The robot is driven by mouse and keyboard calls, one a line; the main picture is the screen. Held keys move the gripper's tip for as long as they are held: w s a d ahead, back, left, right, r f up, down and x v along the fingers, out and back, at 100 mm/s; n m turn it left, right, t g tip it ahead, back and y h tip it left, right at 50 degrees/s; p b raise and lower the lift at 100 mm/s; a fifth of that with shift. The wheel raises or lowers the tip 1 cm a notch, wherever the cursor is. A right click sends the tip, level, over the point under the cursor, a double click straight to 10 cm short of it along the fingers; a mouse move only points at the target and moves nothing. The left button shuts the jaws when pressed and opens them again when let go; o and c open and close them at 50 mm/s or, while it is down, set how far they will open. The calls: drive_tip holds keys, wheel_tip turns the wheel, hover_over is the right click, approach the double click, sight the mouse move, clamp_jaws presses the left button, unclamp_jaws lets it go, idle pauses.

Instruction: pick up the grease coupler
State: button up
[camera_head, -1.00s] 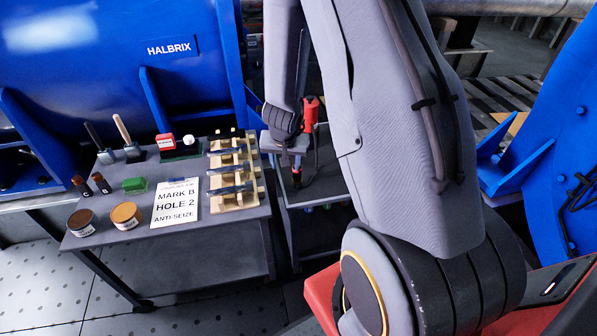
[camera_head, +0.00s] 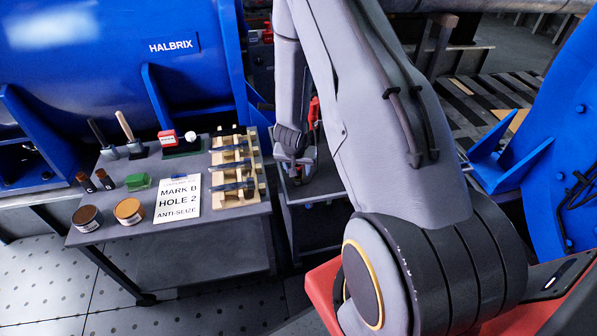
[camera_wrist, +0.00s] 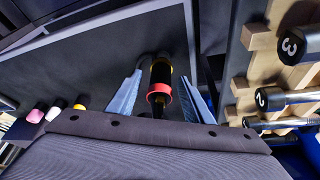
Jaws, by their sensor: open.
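My gripper (camera_wrist: 162,78) is open, with one pale blue finger on each side of a dark cylinder (camera_wrist: 160,76) with a red ring and yellow bands. This cylinder looks like the grease coupler. It lies between the fingers, with gaps visible on both sides, over a dark surface; I cannot tell whether it stands on it. In the head view my gripper (camera_head: 295,178) points down over the small side table, and my arm hides much of that area. The coupler cannot be made out there.
Several colour-tipped pieces (camera_wrist: 57,106) are at lower left there. A red tool (camera_head: 313,112) is behind the gripper. A sign (camera_head: 178,198) and tins (camera_head: 129,210) lie on the left table.

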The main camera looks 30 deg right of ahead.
drive_tip(key=shift+f, duration=0.15)
clamp_jaws()
drive_tip(key=shift+w, duration=0.1)
